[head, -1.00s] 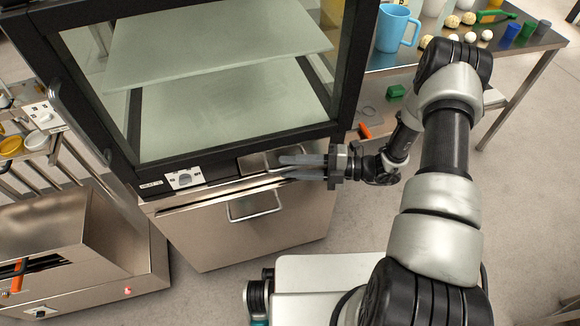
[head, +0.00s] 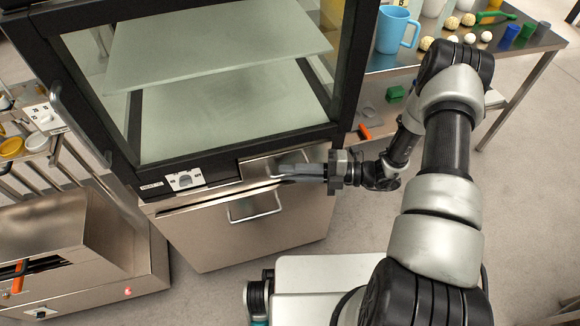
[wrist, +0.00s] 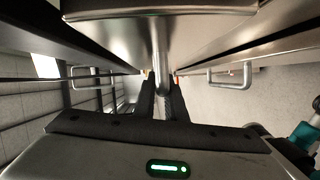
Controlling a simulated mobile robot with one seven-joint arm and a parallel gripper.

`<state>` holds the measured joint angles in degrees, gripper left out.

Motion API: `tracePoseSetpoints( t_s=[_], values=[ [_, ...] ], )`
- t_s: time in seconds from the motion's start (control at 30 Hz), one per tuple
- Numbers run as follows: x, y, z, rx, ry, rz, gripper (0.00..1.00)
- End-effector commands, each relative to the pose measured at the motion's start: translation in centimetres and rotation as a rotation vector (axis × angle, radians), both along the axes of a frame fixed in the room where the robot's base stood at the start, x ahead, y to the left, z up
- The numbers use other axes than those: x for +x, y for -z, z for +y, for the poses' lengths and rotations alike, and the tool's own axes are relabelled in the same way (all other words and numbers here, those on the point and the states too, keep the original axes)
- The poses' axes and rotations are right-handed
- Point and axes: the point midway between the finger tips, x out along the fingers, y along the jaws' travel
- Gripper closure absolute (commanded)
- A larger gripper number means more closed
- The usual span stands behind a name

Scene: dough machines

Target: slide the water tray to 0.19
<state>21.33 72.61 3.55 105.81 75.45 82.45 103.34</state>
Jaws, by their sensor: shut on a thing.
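The water tray (head: 258,168) is the small metal front set in the black base under the glass cabinet in the head view. My gripper (head: 284,172) comes in from the right at the tray's front, its fingers close together. In the wrist view my gripper (wrist: 162,92) is shut on the tray's handle (wrist: 160,50), a metal bar that runs down between the two fingers. The tray's metal underside or front (wrist: 160,8) fills the top of that view. The fingers hide part of the handle in the head view.
Below the tray is a steel cabinet (head: 200,240) with a loop handle (head: 255,206). A control panel (head: 186,180) is left of the tray. A steel table (head: 535,45) with a blue jug (head: 396,30) stands at the right. The floor (head: 520,220) at right is open.

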Motion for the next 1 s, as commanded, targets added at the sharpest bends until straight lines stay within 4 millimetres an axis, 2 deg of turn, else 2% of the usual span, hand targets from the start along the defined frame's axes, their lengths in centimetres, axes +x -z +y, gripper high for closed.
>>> tracePoseSetpoints(
  t_s=[0.4, 0.6, 0.8, 1.0],
  values=[
    [-10.3, -0.2, -3.0, 0.002, 0.004, 0.009, 1.0],
    [-14.4, -0.2, -4.1, 0.002, 0.003, 0.006, 1.0],
    [-16.7, -0.1, -4.8, 0.001, 0.001, 0.003, 1.0],
    [-17.4, -0.1, -5.0, 0.001, -0.001, 0.002, 1.0]
  ],
)
